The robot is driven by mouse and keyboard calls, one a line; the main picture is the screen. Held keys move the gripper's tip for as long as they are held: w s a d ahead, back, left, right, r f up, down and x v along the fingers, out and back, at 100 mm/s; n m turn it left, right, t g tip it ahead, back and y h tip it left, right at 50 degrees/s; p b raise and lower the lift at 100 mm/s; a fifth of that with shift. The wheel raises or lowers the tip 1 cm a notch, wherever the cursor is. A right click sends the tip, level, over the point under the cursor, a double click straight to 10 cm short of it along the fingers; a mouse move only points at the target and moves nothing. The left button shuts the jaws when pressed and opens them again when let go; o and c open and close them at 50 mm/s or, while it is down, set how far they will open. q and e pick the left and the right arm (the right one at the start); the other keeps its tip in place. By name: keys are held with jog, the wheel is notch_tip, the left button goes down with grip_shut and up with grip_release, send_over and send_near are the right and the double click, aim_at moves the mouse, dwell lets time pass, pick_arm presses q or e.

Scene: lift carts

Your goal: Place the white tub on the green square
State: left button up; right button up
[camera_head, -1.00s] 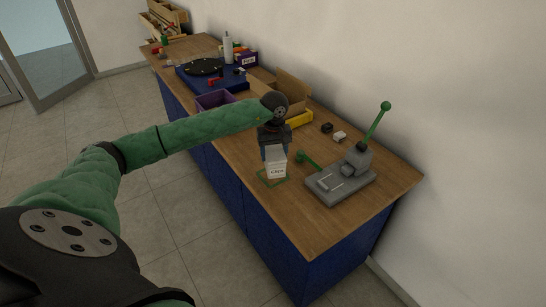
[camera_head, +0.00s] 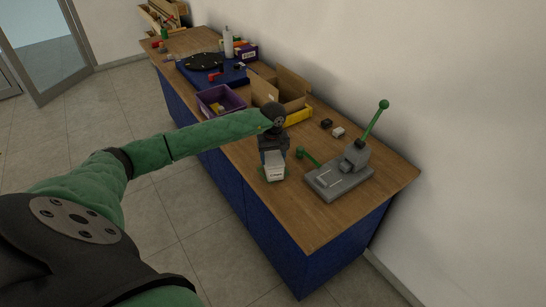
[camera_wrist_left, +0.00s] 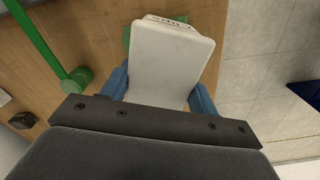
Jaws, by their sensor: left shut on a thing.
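The white tub (camera_head: 275,172), with a label on its front, is between the fingers of my left gripper (camera_head: 273,157) near the front edge of the bench. The left gripper is shut on it. I cannot tell whether the tub touches the wood. In the left wrist view the tub (camera_wrist_left: 172,52) sits between the blue fingers, and a bit of green shows beside it. My right gripper is not in view.
A grey lever press (camera_head: 338,181) with green handles stands close to the right of the tub. Small black and white blocks (camera_head: 332,128) lie behind. A purple bin (camera_head: 203,103) and an open cardboard box (camera_head: 291,82) stand farther back. The bench's near right corner is clear.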

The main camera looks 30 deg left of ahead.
pick_arm(q)
jog(key=shift+f, duration=0.1)
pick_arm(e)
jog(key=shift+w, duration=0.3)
pick_arm(q)
jog(key=o, duration=1.2)
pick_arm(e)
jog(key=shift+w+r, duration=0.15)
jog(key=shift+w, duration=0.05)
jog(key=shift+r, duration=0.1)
pick_arm(q)
jog(key=shift+r, duration=0.25)
jog(key=shift+r+b, duration=0.15)
jog(key=shift+b, duration=0.2)
notch_tip(320, 180, up, 4)
jog(key=shift+w+f+b, duration=0.1)
jog(key=shift+b, duration=1)
notch_tip(320, 180, up, 6)
jog(key=b, duration=0.3)
jog(key=shift+r, duration=0.85)
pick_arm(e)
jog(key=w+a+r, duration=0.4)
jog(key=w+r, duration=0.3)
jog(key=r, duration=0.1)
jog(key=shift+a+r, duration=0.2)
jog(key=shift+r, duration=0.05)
